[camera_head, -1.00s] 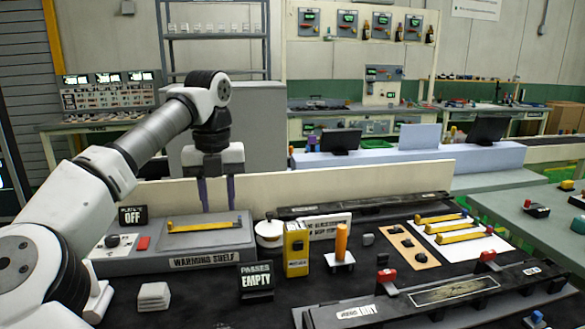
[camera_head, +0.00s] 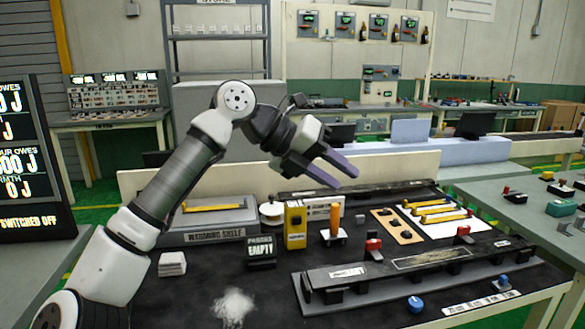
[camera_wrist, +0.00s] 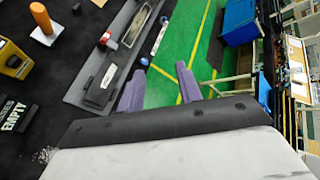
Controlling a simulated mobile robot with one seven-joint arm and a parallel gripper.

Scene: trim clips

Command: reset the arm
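My arm (camera_head: 150,215) rises from the lower left, bends at a high elbow and reaches right over the bench. My gripper (camera_head: 347,179) hangs in the air above the back middle of the bench, tilted down to the right. Its two purple fingers are apart with nothing between them. The wrist view also shows the gripper (camera_wrist: 159,69) open and empty, with green floor and the bench edge beyond the fingers. A yellow clip strip (camera_head: 212,207) lies on the warming shelf (camera_head: 208,237), clear of the gripper.
The bench holds a yellow box (camera_head: 295,225), an orange peg on a white base (camera_head: 335,225), a "PASSES EMPTY" sign (camera_head: 261,250) and a long dark fixture (camera_head: 400,275). Several yellow strips (camera_head: 440,217) lie on a white sheet. A white patch (camera_head: 234,305) marks the black mat.

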